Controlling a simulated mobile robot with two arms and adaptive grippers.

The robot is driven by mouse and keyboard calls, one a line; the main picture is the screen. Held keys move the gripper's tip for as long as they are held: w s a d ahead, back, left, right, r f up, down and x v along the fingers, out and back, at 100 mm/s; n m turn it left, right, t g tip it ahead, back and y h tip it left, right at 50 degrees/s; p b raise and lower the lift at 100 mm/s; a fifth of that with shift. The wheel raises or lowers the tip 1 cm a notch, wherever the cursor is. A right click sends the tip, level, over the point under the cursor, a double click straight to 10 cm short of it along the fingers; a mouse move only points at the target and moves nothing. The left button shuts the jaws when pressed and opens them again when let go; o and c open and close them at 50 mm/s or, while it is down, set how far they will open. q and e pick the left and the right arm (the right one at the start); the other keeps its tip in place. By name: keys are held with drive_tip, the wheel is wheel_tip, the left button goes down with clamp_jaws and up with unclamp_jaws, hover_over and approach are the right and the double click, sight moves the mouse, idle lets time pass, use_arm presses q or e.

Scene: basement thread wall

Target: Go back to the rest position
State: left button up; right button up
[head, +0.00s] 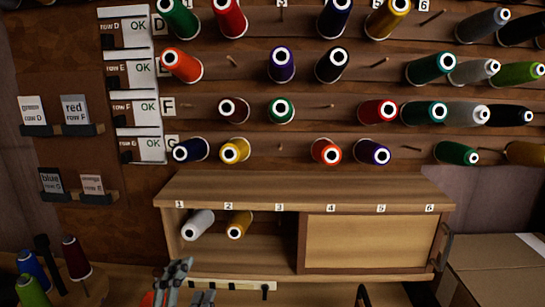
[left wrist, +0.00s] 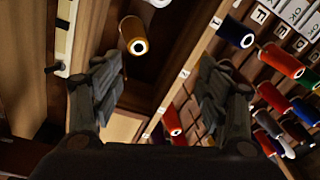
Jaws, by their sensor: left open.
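My left gripper (head: 190,290) shows at the bottom edge of the head view, in front of the low wooden cabinet (head: 200,262). In the left wrist view its two fingers (left wrist: 160,95) stand wide apart with nothing held between them. A gold spool (left wrist: 133,35) shows beyond the fingers there. In the head view a white spool (head: 198,224) and a gold spool (head: 239,224) lie in the cabinet's open left part, under labels 1 and 2. I see no right gripper for certain.
A wall rack carries rows of coloured spools, such as a purple one (head: 281,64). A sliding panel (head: 367,243) covers the cabinet's right side. Loose spools, one dark red (head: 76,258), stand at lower left. A cardboard box (head: 492,262) sits at lower right.

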use_arm(q)
drive_tip(key=s+a+f+n+g+y, duration=0.1)
drive_tip(key=s+a+f+n+g, duration=0.25)
drive_tip(key=f, duration=0.55)
drive_tip(key=s+a+f+n+g+y, duration=0.2)
drive_tip(key=s+f+n+g, duration=0.25)
drive_tip(key=f, duration=0.45)
drive_tip(key=s+f+n+g+h, duration=0.1)
drive_tip(key=s+f+n+g, duration=0.3)
drive_tip(key=s, duration=0.4)
drive_tip(key=s+f+n+g, duration=0.1)
drive_tip(key=s+f+g, duration=0.2)
drive_tip(key=s+f, duration=0.45)
wheel_tip(320, 180, down, 24)
drive_tip(key=s+g, duration=0.1)
drive_tip(key=s, duration=0.2)
drive_tip(key=s+a+f+g, duration=0.1)
drive_tip(key=s+a+f, duration=0.1)
drive_tip(key=s+f, duration=1.4)
drive_tip(key=shift+s+a+f+g, duration=0.15)
drive_tip(key=shift+s+f+g, duration=0.1)
drive_tip(key=shift+f+g, duration=0.05)
